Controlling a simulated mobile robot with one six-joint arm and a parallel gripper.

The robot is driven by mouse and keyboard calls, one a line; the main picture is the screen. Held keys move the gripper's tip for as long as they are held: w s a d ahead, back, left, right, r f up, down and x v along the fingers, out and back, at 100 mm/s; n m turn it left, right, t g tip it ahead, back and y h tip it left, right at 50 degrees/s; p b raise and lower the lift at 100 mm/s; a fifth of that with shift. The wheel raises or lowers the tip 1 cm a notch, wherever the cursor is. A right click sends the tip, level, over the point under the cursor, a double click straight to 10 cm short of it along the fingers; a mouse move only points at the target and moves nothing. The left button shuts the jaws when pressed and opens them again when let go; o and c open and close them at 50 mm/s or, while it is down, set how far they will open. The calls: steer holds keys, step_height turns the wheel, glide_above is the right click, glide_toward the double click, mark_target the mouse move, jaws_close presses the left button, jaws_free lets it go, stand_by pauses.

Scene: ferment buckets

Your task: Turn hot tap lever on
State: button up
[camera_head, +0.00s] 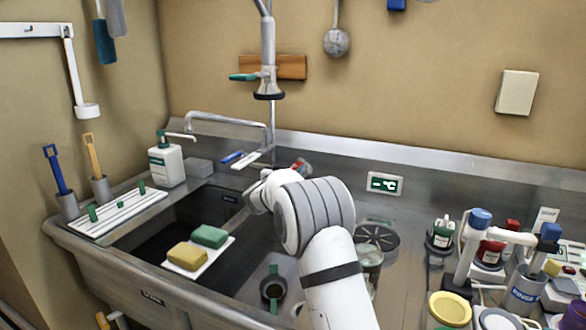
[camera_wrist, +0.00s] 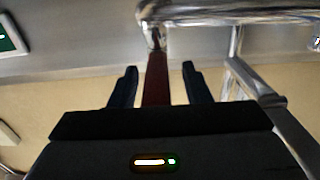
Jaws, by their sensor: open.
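The red tap lever (camera_head: 302,166) shows just past my arm, at the back of the sink in the head view. In the wrist view the red lever (camera_wrist: 156,80) runs between the two dark fingers of my gripper (camera_wrist: 159,68), with a gap on each side. My gripper is open around it and not closed on it. The lever joins a shiny metal tap body (camera_wrist: 158,20) at its far end. In the head view my wrist and arm hide the gripper's fingers and much of the tap's base. A blue lever (camera_head: 232,157) sits to the left.
The metal spout (camera_head: 222,118) arches over the sink basin (camera_head: 150,242), left of my arm. A spray head (camera_head: 268,85) hangs above. A sponge tray (camera_head: 192,270) lies at the basin. Bottles and a white stand (camera_head: 466,258) crowd the counter at right.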

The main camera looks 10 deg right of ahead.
steer(key=shift+w+d, duration=0.4)
steer(key=shift+w, duration=0.1)
jaws_close()
steer(key=shift+a, duration=0.1)
